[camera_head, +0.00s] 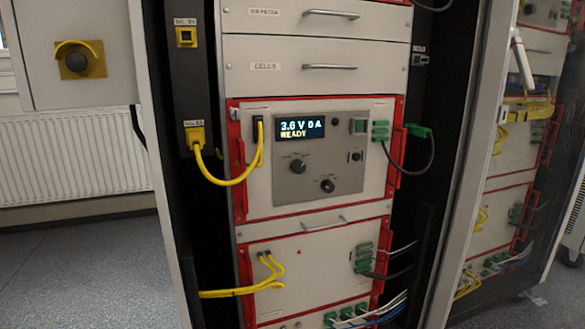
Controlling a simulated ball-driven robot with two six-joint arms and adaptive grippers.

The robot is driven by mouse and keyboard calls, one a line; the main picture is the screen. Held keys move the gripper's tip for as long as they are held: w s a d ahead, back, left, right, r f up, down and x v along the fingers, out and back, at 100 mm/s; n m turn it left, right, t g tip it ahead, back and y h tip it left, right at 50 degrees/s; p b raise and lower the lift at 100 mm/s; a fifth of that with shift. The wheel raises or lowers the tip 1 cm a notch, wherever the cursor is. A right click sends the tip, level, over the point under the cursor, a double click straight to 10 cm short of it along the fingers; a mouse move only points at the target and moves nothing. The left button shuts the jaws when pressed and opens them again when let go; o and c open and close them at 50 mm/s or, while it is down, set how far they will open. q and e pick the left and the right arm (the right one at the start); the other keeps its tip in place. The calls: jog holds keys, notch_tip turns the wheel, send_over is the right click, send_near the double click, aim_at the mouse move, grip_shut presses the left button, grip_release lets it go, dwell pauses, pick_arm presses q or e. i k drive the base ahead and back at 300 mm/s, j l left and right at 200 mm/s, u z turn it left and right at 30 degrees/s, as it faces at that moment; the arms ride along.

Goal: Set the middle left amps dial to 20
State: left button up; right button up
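A grey control panel (340,190) sits in the middle of the rack, framed by red rails. Its display (300,129) reads "3.6 V 0 A" with "READY" below. A black round dial (298,166) is at the panel's middle left, under the display. A second black dial (327,186) is lower and to the right. The dials' scale marks are too small to read. A small dark control (356,156) and a button (359,126) are on the panel's right side. Neither of my grippers shows in the head view.
A yellow cable (228,182) loops left of the panel. A dark cable (412,172) hangs from green connectors on its right. Drawers (330,67) are above. An open rack door (487,130) stands at the right; a radiator (70,155) is at the left.

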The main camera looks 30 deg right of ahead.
aim_at(327, 185)
jog(key=z, duration=1.25)
